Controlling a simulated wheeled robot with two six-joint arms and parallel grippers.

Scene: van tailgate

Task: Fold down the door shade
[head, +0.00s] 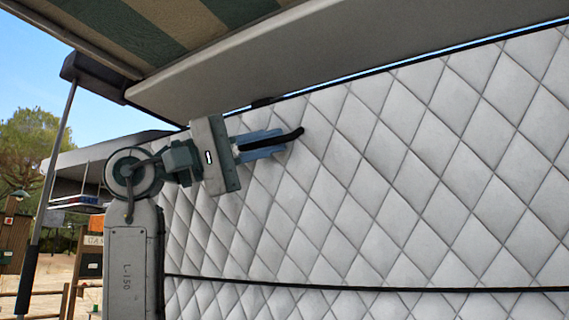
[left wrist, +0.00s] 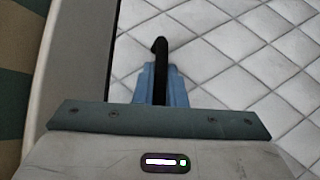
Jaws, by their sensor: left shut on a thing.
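The door shade (head: 440,150) is a grey quilted panel with dark edging. It fills most of the head view and hangs below the raised tailgate; it also shows in the left wrist view (left wrist: 220,55). A short black strap or pull (head: 290,138) lies in front of the shade near its upper left edge. My left gripper (head: 264,143) has blue fingers and is shut on this black pull, whose end sticks out past the fingertips. The pull also shows between the fingers in the left wrist view (left wrist: 160,62). My right gripper is not in view.
The raised tailgate's grey edge (head: 300,55) runs just above the shade, with a striped awning (head: 150,30) over it. A thin strut (head: 48,195) stands at the left. A dark seam (head: 350,287) crosses the shade low down.

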